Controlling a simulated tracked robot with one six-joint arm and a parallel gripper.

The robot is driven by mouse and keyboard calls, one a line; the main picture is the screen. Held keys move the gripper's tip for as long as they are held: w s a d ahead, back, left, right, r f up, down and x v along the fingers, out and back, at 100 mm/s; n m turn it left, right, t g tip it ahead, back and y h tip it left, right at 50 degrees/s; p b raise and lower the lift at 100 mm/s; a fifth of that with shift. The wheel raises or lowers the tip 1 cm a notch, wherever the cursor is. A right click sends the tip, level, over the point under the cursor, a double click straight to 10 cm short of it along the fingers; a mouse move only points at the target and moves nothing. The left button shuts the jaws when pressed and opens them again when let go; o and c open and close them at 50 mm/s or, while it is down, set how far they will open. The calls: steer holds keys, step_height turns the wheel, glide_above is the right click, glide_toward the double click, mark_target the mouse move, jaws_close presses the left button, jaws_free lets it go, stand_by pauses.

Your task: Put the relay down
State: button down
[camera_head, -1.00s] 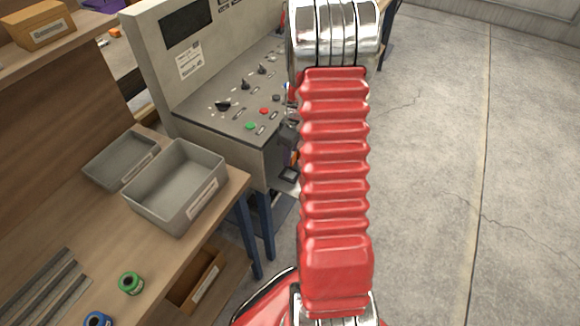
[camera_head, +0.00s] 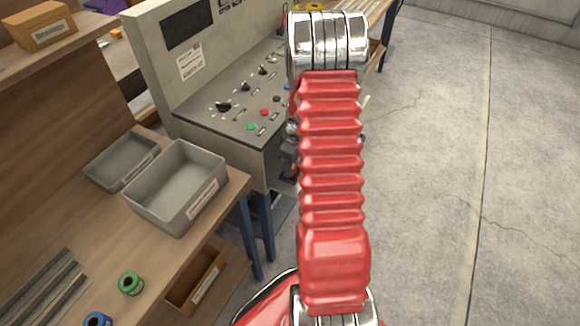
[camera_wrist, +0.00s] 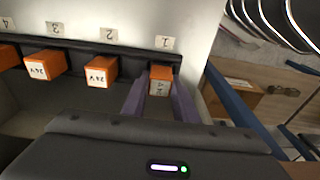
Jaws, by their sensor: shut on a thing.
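In the wrist view, my gripper (camera_wrist: 160,100) has its two purple fingers on either side of an orange relay (camera_wrist: 160,80) with a pale printed label. It is shut on this relay. The relay is at the dark rail (camera_wrist: 128,54), below the tag marked 1 (camera_wrist: 165,42). I cannot tell whether it touches the rail or sits in it. Two more orange relays, marked 24V, stand to the left below tags 2 (camera_wrist: 101,72) and 3 (camera_wrist: 45,65). Part of another shows at the left edge below tag 4 (camera_wrist: 8,57). In the head view my arm hides the relay and the fingers.
In the head view, a grey control console (camera_head: 225,125) stands left of my arm. A workbench (camera_head: 150,262) carries grey bins (camera_head: 175,190) and green (camera_head: 130,283) and blue (camera_head: 97,320) tape rolls. The floor (camera_head: 450,150) to the right is clear.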

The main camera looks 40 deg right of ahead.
steer(key=c, duration=1.4)
jaws_free()
step_height(320, 180, up, 12)
steer(key=s, duration=0.1)
steer(key=shift+s+d, duration=0.15)
steer(key=shift+d, duration=0.15)
